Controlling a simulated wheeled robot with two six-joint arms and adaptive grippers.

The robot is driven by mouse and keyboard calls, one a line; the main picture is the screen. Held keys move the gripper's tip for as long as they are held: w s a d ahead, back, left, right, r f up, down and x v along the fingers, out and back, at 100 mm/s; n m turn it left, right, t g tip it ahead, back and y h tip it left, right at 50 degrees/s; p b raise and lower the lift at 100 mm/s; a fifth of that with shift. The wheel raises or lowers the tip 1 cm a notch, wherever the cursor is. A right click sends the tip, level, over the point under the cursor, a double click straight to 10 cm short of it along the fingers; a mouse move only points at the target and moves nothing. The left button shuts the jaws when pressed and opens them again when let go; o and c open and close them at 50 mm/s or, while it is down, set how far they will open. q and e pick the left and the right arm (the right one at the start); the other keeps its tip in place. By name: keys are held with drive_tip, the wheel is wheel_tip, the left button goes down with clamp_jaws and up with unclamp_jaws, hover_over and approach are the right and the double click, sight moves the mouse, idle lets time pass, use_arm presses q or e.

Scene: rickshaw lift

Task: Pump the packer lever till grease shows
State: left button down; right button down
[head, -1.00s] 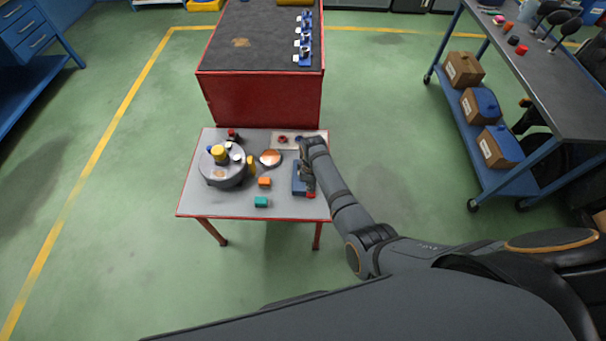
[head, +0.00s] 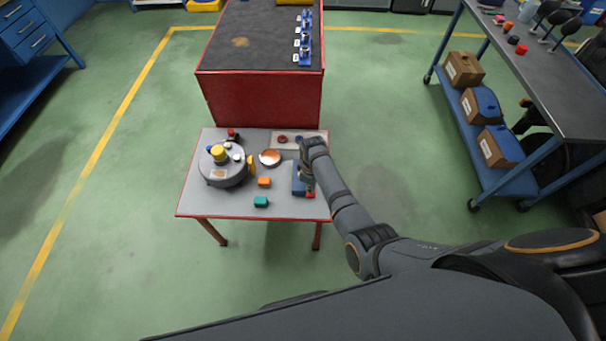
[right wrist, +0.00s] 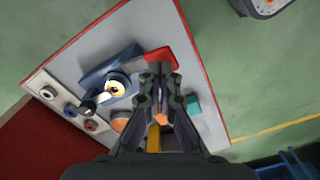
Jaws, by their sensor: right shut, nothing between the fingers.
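The packer, a blue block-like device (head: 298,187), sits at the right edge of the small grey table. In the right wrist view its blue body (right wrist: 96,74) carries a round white part with a yellow middle (right wrist: 117,86). A red pad, apparently the lever's end (right wrist: 161,57), lies just beyond my fingertips; it also shows in the head view (head: 310,195). My right gripper (right wrist: 160,82) is shut and empty, above the packer's red end. I cannot tell whether it touches it. My right gripper partly hides the packer in the head view (head: 306,178). My left gripper is out of view.
A round grey tray (head: 222,182) with small parts stands at the table's left. A red cabinet (head: 262,105) stands behind.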

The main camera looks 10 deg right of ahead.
drive_tip(key=shift+f+b, duration=1.3)
drive_tip(key=shift+f, duration=0.75)
wheel_tip(320, 180, up, 9)
drive_tip(key=p, duration=0.9)
drive_tip(key=shift+f, duration=0.2)
drive_tip(key=shift+s+d, duration=0.1)
